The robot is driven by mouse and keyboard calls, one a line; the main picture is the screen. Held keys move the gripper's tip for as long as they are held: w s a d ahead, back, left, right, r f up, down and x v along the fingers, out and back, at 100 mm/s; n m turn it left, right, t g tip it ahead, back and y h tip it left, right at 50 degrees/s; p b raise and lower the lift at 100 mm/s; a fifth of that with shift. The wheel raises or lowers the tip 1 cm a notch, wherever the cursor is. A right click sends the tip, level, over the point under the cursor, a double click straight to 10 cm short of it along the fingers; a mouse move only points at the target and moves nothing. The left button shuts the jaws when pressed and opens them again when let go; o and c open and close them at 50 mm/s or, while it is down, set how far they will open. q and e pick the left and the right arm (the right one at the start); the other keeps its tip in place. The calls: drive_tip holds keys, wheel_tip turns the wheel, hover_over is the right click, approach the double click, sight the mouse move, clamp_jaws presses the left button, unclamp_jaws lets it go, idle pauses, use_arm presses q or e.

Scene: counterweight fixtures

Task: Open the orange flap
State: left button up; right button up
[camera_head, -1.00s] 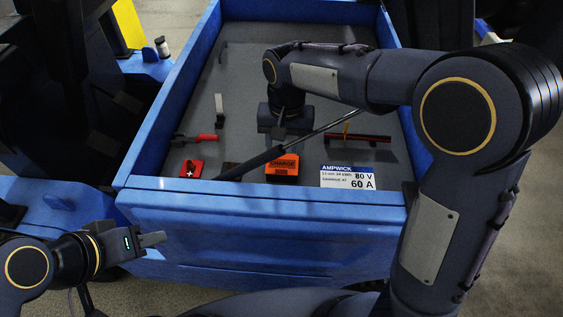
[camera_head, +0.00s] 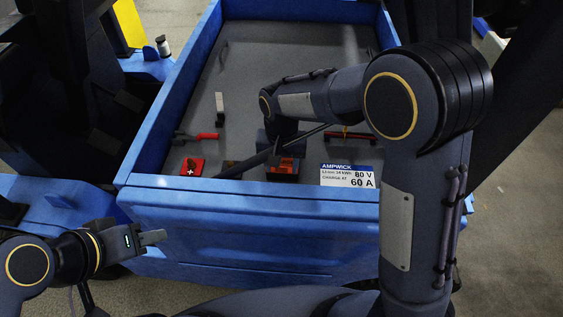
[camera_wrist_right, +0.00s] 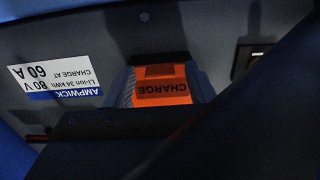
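The blue bay wall (camera_head: 260,194) stands in front. The AMPWICK label (camera_head: 347,176) is right of the flap, and a red connector (camera_head: 190,167) is left. A dark strut crosses beside the flap. A red-handled lever (camera_head: 205,136) lies further back.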

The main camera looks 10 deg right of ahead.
sight(282, 167)
clamp_jaws()
use_arm(q)
drive_tip(key=shift+r, duration=0.1)
